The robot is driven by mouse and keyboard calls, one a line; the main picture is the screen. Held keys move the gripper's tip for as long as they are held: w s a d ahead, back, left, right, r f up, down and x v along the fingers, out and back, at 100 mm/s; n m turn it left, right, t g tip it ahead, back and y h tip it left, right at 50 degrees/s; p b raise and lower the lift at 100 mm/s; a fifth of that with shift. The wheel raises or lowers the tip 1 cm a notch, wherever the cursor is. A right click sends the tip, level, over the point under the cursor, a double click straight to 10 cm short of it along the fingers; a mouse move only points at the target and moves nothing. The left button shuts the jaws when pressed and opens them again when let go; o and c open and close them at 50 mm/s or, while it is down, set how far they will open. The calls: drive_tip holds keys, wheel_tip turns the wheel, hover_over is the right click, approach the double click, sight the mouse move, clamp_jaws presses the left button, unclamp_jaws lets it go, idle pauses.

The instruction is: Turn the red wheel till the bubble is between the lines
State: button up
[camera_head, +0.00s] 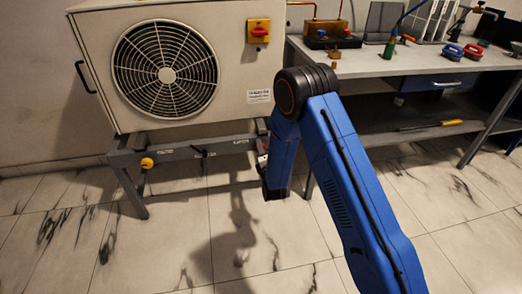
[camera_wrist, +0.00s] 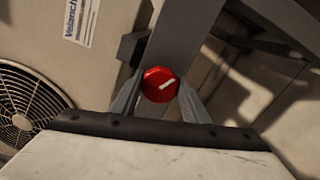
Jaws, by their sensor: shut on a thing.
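The red wheel (camera_wrist: 159,84) shows in the wrist view as a round red knob with a white pointer mark, in front of a grey metal beam. The mark points to the upper right. My gripper (camera_wrist: 158,98) has one finger on each side of the wheel and is shut on it. In the head view my blue arm hides the wheel and most of the gripper, at the right end of the grey stand's beam (camera_head: 228,147). I cannot make out the bubble or its lines in either view.
A fan unit (camera_head: 100,70) with a yellow and red switch (camera_head: 259,31) stands on the stand. A workbench (camera_head: 372,64) with tools is at the right. The tiled floor in front of the stand is clear.

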drive_tip(key=shift+f, duration=0.1)
drive_tip(key=o, duration=1.1)
drive_tip(key=shift+c, duration=0.2)
drive_tip(key=shift+s, duration=0.1)
drive_tip(key=v, duration=1.7)
drive_tip(key=shift+s+d, duration=0.1)
